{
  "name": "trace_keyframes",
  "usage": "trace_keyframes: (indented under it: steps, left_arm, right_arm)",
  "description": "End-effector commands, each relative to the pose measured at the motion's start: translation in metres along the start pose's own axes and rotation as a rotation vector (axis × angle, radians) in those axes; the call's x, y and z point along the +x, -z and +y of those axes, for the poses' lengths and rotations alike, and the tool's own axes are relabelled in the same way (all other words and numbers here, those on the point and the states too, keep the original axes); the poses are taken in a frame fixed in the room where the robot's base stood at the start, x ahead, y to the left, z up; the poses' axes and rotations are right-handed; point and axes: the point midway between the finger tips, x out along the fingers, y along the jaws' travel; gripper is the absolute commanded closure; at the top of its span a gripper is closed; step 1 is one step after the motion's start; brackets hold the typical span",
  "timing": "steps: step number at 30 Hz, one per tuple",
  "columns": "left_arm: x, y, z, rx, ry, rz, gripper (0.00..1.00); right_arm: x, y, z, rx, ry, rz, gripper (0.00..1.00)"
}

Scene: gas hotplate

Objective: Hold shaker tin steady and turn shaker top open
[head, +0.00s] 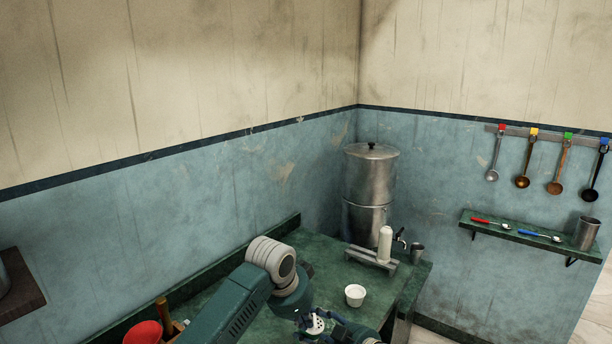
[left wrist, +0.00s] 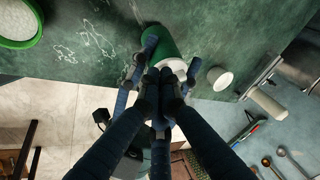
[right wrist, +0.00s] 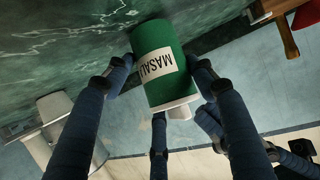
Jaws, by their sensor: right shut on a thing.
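The shaker tin (right wrist: 155,50) is green with a white label reading MASALA. It is tilted in the right wrist view, with its white shaker top (right wrist: 180,108) towards the bottom of the picture. My right gripper (right wrist: 160,80) is shut around the tin's sides. The tin also shows in the left wrist view (left wrist: 160,42), partly hidden by fingers. In the head view the white top (head: 316,324) shows dark holes. My left gripper (left wrist: 160,76) has its fingers drawn together close to the top, with nothing clearly held between them. Whether they touch the top is hidden.
A white cup (head: 355,295) stands on the green counter (head: 330,270). A metal urn (head: 370,185) and a white cylinder (head: 385,245) on a stand are behind it. A red bowl (head: 143,333) is at lower left. A wall shelf (head: 520,236) is at the right.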

Motion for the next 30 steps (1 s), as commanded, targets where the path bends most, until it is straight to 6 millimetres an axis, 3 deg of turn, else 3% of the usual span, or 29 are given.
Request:
trace_keyframes:
  steps: [1,19,30]
  left_arm:
    - [0.001,-0.001,0.0,0.0,0.0,0.0,1.0]
    - [-0.005,-0.007,0.002,0.0,0.0,0.0,1.0]
    - [-0.041,0.014,0.001,0.002,0.002,0.003,1.0]
  right_arm:
    - [0.0,-0.015,-0.003,0.002,0.007,-0.026,0.74]
    - [0.0,-0.015,-0.003,0.002,0.006,-0.026,0.74]
    - [0.0,-0.015,-0.003,0.002,0.006,-0.026,0.74]
